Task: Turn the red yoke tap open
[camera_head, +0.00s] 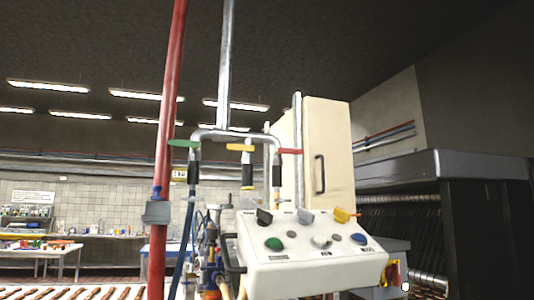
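The red tap handle (290,151) sits at the right end of a branched grey pipe, left of the cream cabinet. It looks like a small flat bar seen nearly edge-on, lying roughly level. A yellow tap handle (240,147) is in the middle of the pipe and a green tap handle (184,143) is at the left end. The lower part of the red tap's branch is partly hidden behind the control box. Neither of my grippers is in view.
A white control box (310,268) with buttons and levers stands in front, below the taps. A thick red pipe (168,120) rises at left. A cream cabinet (328,150) stands behind right. Dark machinery (480,220) fills the right. A conveyor with baked strips (85,293) lies lower left.

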